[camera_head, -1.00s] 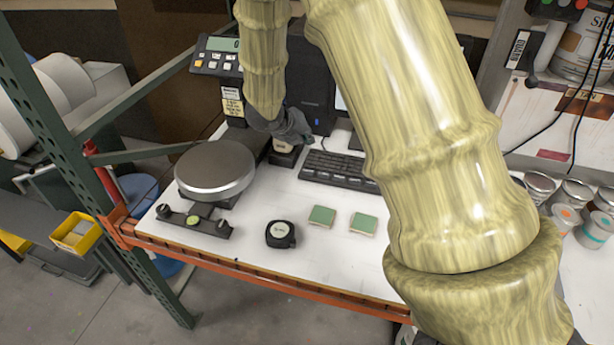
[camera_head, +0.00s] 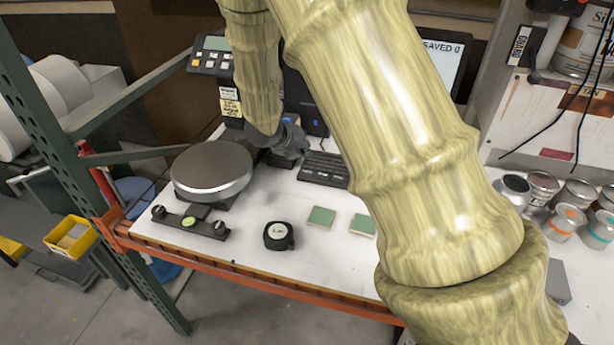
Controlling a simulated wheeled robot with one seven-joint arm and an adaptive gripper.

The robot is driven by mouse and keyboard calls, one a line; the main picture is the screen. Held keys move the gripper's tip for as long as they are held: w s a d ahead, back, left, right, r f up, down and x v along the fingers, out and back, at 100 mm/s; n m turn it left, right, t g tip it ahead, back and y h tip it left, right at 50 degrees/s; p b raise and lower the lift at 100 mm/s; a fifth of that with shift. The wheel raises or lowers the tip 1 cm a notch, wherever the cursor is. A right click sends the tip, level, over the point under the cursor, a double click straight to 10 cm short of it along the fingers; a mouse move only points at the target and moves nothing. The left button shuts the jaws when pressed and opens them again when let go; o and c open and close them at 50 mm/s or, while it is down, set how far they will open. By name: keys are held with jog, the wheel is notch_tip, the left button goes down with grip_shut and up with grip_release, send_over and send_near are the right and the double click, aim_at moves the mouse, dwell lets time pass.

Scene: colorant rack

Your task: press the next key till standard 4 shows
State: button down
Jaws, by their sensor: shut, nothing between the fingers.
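A monitor (camera_head: 446,62) stands behind my arm, and the visible end of its text reads "SAVED 0"; the rest is hidden. I cannot tell which key is the next key. My gripper (camera_head: 303,151) is shut and empty, near the keyboard's left end. I cannot tell whether it touches anything.
A round scale plate (camera_head: 212,170) stands left of my gripper. Several cans (camera_head: 541,186) stand at the right. A green rack post (camera_head: 62,140) rises at the left.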

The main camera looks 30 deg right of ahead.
aim_at(305, 170)
jog(key=shift+f+b, duration=1.45)
jog(key=shift+f, duration=0.55)
jog(key=shift+f, duration=0.15)
jog(key=shift+f+b, duration=0.3)
jog(key=shift+b, duration=0.25)
jog(key=shift+f+b, duration=0.3)
jog(key=shift+b, duration=0.1)
dwell(0.4)
jog(key=shift+r, duration=0.1)
dwell(0.3)
jog(key=shift+r+p, duration=0.4)
jog(key=shift+r, duration=0.3)
jog(key=shift+r, duration=0.1)
jog(key=shift+r+p, duration=1.6)
jog(key=shift+r, duration=0.85)
